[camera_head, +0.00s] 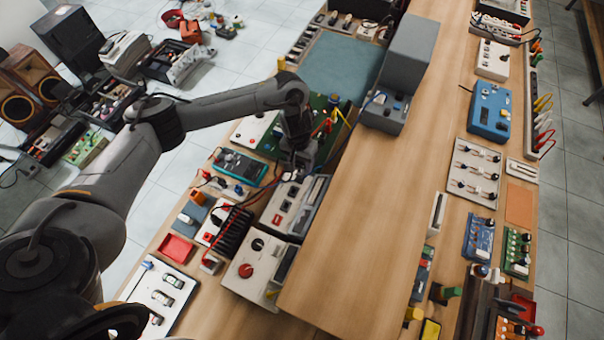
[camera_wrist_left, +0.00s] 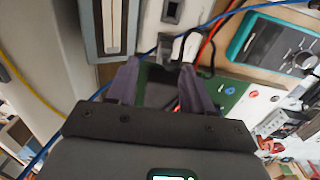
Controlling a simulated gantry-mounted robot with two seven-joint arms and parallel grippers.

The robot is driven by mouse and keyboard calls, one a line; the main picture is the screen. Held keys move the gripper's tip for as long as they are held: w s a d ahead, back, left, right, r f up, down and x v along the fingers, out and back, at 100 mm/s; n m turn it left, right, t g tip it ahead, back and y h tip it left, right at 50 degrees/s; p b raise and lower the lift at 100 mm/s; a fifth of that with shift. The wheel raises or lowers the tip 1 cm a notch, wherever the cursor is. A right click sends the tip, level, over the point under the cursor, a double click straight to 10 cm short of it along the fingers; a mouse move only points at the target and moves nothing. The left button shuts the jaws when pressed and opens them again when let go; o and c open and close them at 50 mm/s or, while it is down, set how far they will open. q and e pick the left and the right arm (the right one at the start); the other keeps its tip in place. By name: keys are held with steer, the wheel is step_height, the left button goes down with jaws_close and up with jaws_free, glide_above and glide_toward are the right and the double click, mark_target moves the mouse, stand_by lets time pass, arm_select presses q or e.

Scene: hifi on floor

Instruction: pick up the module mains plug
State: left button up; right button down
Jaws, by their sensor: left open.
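My left gripper (camera_head: 299,166) hangs low over the white module (camera_head: 284,207) on the bench in the head view. In the left wrist view the gripper's two dark fingers (camera_wrist_left: 163,88) stand apart. A small dark block (camera_wrist_left: 160,78) shows between or just beyond them; it may be the mains plug, but I cannot tell whether the fingers touch it. A pale panel with a dark socket (camera_wrist_left: 172,10) lies just past the fingertips. In the head view the gripper hides this spot, and I cannot make out the plug. My right gripper is in neither view.
Blue and red cables (camera_wrist_left: 232,14) run close past the fingertips. A teal meter (camera_head: 239,167) and a black finned block (camera_head: 232,231) stand left of the gripper. A raised wooden shelf (camera_head: 385,190) and a grey-topped unit (camera_head: 408,55) rise at its right. The shelf top is mostly clear.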

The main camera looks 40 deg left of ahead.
mark_target(300, 172)
arm_select(q)
steer(key=shift+f, duration=0.7)
steer(key=shift+f+b, duration=0.55)
steer(key=shift+f, duration=0.25)
steer(key=f, duration=0.3)
steer(key=shift+a+b, duration=0.25)
steer(key=shift+b, duration=0.05)
steer(key=shift+f, duration=0.5)
jaws_close()
